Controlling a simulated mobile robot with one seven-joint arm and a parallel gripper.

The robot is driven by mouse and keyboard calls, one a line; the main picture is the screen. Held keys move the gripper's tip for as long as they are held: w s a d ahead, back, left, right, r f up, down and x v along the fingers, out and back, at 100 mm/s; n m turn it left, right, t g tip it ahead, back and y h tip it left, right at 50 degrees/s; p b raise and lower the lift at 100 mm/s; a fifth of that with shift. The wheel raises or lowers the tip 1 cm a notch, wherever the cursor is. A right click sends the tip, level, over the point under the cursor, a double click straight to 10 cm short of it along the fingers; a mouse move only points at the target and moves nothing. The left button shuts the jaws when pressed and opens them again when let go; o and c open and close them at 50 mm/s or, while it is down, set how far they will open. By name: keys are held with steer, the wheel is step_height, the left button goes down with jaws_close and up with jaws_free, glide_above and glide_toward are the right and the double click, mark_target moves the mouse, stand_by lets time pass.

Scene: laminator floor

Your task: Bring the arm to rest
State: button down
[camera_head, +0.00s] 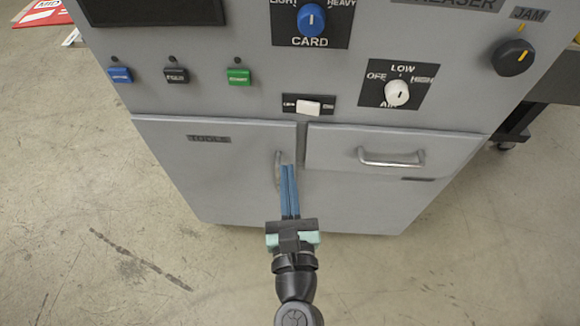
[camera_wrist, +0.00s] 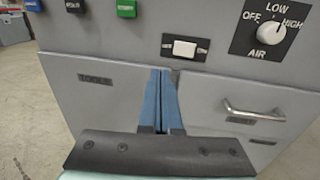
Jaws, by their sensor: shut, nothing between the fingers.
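My gripper (camera_head: 288,170) is shut and empty, its two long blue fingers side by side. It points at the front of the grey machine (camera_head: 230,48), and in the head view its tips overlap the handle of the tools door (camera_head: 208,170). In the wrist view the fingertips (camera_wrist: 163,72) show in front of the gap between the tools door (camera_wrist: 95,100) and the drawer (camera_wrist: 240,105). I cannot tell whether the tips touch the machine. The fingers hide part of the door handle (camera_head: 278,165) in the head view.
Above are blue, black and green buttons, a white rocker switch (camera_head: 308,106), a blue card knob (camera_head: 311,18), a white air knob (camera_head: 397,92) and a black jam knob (camera_head: 513,57). The drawer handle (camera_head: 391,158) sticks out at right. Concrete floor (camera_head: 150,270) is clear on both sides.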

stand_by(0.5)
steer(key=w+a+r+n+t+y, duration=0.1)
steer(key=w+r+n+t+y, duration=0.1)
steer(key=r+n, duration=1.1)
steer(key=w+a+r+n+t+y, duration=0.1)
steer(key=w+a+r+n+t, duration=0.15)
steer(key=r+n, duration=1)
steer(key=s+d+r+n+t+h+p, duration=0.1)
steer(key=s+d+r+n+h+p, duration=0.1)
steer(key=r, duration=1.1)
steer(key=s+d+r+n+t+h+p, duration=0.2)
steer(key=r+p, duration=0.5)
steer(key=r, duration=0.6)
steer(key=s+d+r+n+t+h+p, duration=0.1)
steer(key=s+r+n+p, duration=0.3)
steer(key=r, duration=1)
steer(key=shift+s+d+n+t+h+p, duration=0.4)
steer(key=shift+s+d+t+p, duration=0.15)
steer(key=shift+p, duration=0.15)
